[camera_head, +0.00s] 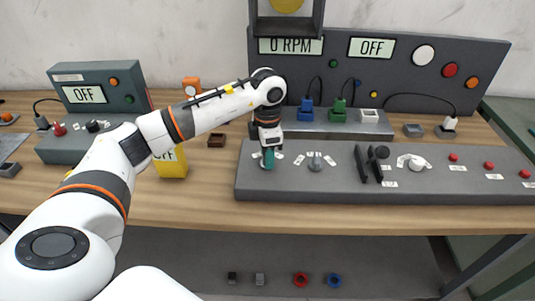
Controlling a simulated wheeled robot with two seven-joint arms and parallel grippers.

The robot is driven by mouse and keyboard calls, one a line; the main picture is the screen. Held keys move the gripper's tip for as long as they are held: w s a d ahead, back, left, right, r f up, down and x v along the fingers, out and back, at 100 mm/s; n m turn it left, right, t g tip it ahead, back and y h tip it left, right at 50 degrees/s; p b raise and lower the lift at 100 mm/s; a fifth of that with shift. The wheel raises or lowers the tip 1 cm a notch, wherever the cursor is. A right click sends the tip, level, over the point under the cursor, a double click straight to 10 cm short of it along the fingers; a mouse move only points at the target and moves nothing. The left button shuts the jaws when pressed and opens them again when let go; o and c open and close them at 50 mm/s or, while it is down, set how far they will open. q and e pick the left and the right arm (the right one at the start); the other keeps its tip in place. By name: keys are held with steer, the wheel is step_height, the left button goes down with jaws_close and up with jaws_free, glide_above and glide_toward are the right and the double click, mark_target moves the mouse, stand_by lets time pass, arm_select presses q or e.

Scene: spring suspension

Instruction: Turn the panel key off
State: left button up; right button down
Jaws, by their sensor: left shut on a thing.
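The grey control panel (300,186) lies on the wooden table. A small teal piece (268,163), which looks like the panel key, stands at the panel's left end. My left gripper (268,151) points down from above and is shut on this teal piece, hiding its upper part. Small white labels lie around it, too small to read. The key's exact turn angle cannot be told. The display (371,48) on the dark back board reads OFF, and another display (291,46) reads 0 RPM. My right gripper is not in view.
On the panel, right of the gripper, are a grey knob (316,162), black levers (366,163), a white knob (417,164) and red buttons (489,165). Blue (306,108) and green (338,110) connectors stand behind. A yellow box (172,164) is left. Bare table lies in front.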

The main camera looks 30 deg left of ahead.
arm_select(q)
steer(key=shift+n, duration=1.5)
steer(key=o, duration=1)
steer(key=shift+r, duration=0.1)
step_height(320, 180, up, 12)
steer(key=shift+f+b, duration=0.1)
steer(key=shift+b, duration=0.7)
